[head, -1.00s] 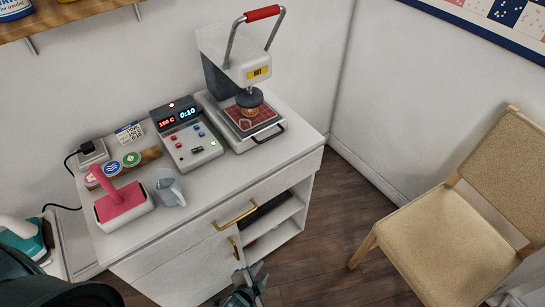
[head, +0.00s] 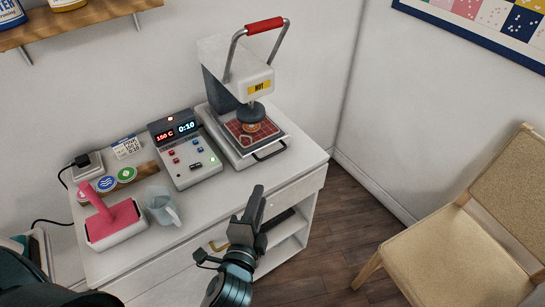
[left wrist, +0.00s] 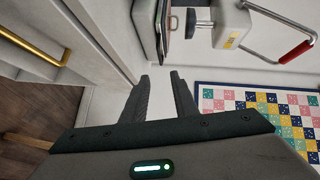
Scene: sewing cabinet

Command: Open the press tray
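The heat press (head: 238,75) stands at the right of the cabinet top, its red-gripped lever raised. Its press tray (head: 262,139) is a flat plate with a red grid, under the round dark pad, with a thin dark handle (head: 270,152) at its front edge. The tray looks pushed in. My left gripper (head: 255,203) is in front of the cabinet, below and in front of the tray, apart from it. The left wrist view shows its two fingers (left wrist: 160,80) apart with nothing between them, and the press beyond. My right gripper is in neither view.
A control box (head: 186,152) with red and blue displays stands left of the press. A brass drawer handle (head: 217,246) is at the cabinet front. A chair (head: 455,245) stands at right.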

